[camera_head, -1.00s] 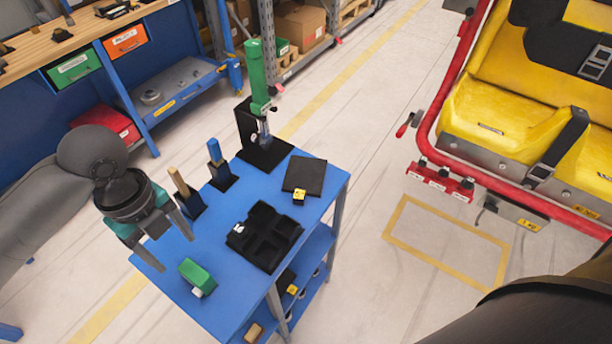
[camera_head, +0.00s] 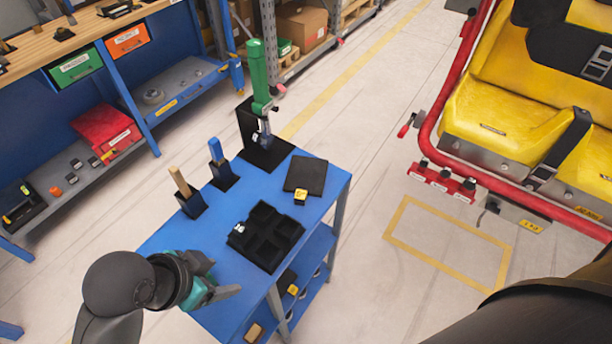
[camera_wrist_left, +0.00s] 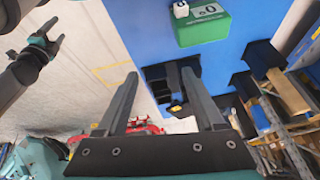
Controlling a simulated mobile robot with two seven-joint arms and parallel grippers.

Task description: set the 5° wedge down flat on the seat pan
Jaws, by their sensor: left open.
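My left gripper (camera_head: 226,293) is open and empty over the near left corner of the blue cart (camera_head: 330,185); its spread fingers also show in the left wrist view (camera_wrist_left: 160,100). A green block with a white numbered piece (camera_wrist_left: 200,22) lies on the cart beyond the fingertips; my left arm hides it in the head view. I cannot tell which piece is the 5° wedge. The yellow seat pan (camera_head: 490,120) is at the right, with no wedge visible on it. A teal and dark gripper, seemingly my right, shows at the left wrist view's edge (camera_wrist_left: 52,36).
A red rail (camera_head: 430,130) edges the seat. Floor between cart and seat is clear.

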